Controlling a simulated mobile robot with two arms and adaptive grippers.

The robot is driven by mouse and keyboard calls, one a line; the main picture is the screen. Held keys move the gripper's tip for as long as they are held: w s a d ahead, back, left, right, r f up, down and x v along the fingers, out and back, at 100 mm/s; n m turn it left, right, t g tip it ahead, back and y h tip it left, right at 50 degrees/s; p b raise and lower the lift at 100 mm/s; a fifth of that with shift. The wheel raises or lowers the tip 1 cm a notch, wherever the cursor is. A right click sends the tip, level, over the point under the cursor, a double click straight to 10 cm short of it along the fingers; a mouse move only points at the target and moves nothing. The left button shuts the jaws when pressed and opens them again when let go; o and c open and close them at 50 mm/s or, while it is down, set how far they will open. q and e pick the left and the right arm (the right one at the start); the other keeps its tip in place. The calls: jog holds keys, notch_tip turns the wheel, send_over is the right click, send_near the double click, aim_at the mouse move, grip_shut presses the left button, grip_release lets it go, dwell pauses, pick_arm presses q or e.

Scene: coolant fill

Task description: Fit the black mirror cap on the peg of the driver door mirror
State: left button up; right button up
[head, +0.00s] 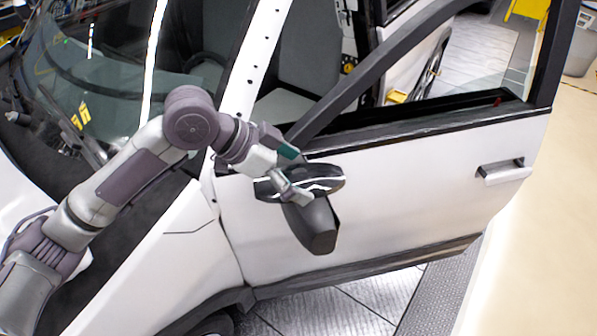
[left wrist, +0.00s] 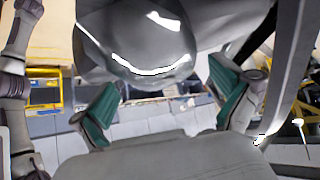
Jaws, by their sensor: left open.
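The glossy black mirror cap (head: 328,184) shows in the head view at the upper end of the dark grey driver door mirror (head: 318,228), on the front of the white door. I cannot tell whether it is seated on the peg, which is hidden. My left gripper (head: 293,175) is at the cap, with one finger on the upper side and one on the lower side. In the left wrist view its teal-padded fingers (left wrist: 168,104) stand wide apart, and a shiny rounded surface, apparently the cap (left wrist: 150,50), fills the upper middle. My right gripper is not in view.
The white car door (head: 420,180) stands open, with its window frame close above my gripper and a door handle (head: 505,171) at the right. The windscreen and front fender lie under my left arm.

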pick_arm(q)
jog(key=v, duration=1.1)
jog(key=shift+a+r, duration=0.25)
jog(key=shift+a, duration=0.05)
jog(key=shift+s, duration=0.1)
